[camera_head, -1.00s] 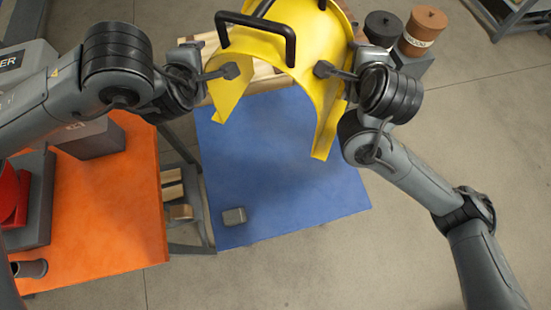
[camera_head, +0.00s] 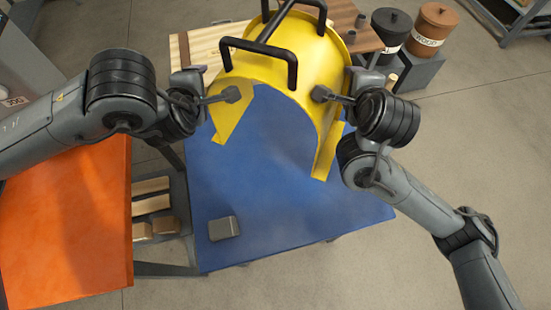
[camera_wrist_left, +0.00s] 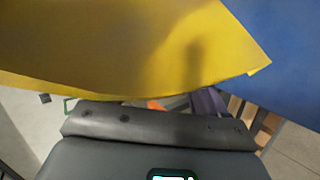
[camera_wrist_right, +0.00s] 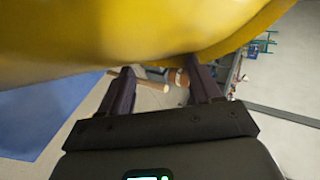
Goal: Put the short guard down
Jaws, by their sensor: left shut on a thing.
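The short guard (camera_head: 300,60) is a curved yellow shell with black bar handles on top. It hangs between my grippers over the far part of a blue-topped table (camera_head: 290,215). My left gripper (camera_head: 232,94) is shut on the guard's left side. My right gripper (camera_head: 322,94) is at its right side. Yellow sheet fills the top of the left wrist view (camera_wrist_left: 120,45) and the right wrist view (camera_wrist_right: 140,35). In the right wrist view the fingers stand apart, and the guard hides their tips, so their grip is unclear.
A small grey block (camera_head: 224,228) lies at the blue top's near left. An orange-topped table (camera_head: 65,225) stands left, with a shelf of wooden pieces between. A light wooden top (camera_head: 192,45) lies behind. Black (camera_head: 391,24) and brown (camera_head: 433,26) bins stand far right.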

